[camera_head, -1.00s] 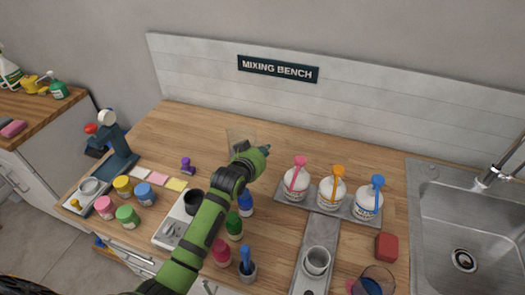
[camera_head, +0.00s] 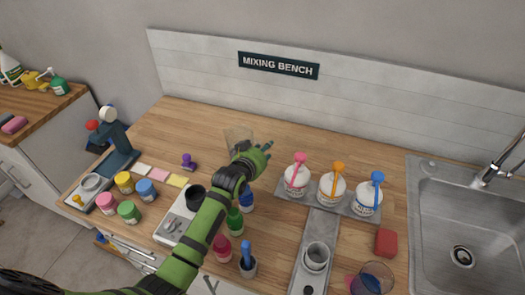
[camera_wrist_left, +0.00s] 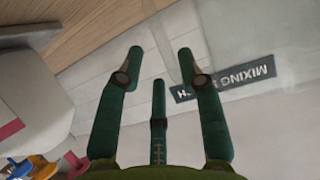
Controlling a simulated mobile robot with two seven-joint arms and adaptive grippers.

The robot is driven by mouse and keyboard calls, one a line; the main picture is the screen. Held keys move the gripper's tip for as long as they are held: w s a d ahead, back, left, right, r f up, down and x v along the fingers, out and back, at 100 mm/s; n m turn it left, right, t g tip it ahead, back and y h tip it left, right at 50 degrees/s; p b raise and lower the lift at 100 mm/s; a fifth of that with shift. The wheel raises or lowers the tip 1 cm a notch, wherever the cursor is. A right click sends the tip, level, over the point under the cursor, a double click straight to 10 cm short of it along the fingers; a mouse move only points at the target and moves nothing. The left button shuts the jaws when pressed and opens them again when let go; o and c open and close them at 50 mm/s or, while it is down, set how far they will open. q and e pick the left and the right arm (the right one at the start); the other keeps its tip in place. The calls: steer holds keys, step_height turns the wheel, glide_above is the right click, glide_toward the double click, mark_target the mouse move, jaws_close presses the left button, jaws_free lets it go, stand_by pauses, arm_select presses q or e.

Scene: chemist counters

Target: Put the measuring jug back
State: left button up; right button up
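A clear, see-through vessel, which looks like the measuring jug (camera_head: 236,136), stands on the wooden counter near the back wall in the head view. My left gripper (camera_head: 266,150) is just in front and to the right of it, partly covering it. I cannot tell whether they touch. In the left wrist view the left gripper's fingers (camera_wrist_left: 165,65) are spread, with nothing held between them. A faint transparent edge shows beside the right finger there, too unclear to name. My right gripper is not in view.
Three white tubs with coloured scoops stand on a grey tray (camera_head: 292,196) to the right. Bottles (camera_head: 235,220), a dark cup (camera_head: 195,196) and paint jars (camera_head: 129,211) stand around my left arm. A tinted glass (camera_head: 375,277) is near the sink (camera_head: 440,230).

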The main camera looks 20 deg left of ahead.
arm_select(q)
steer(key=b+v, duration=0.2)
steer(key=v, duration=0.5)
steer(key=shift+a+b, duration=0.2)
steer(key=shift+b, duration=0.15)
steer(key=shift+r, duration=0.1)
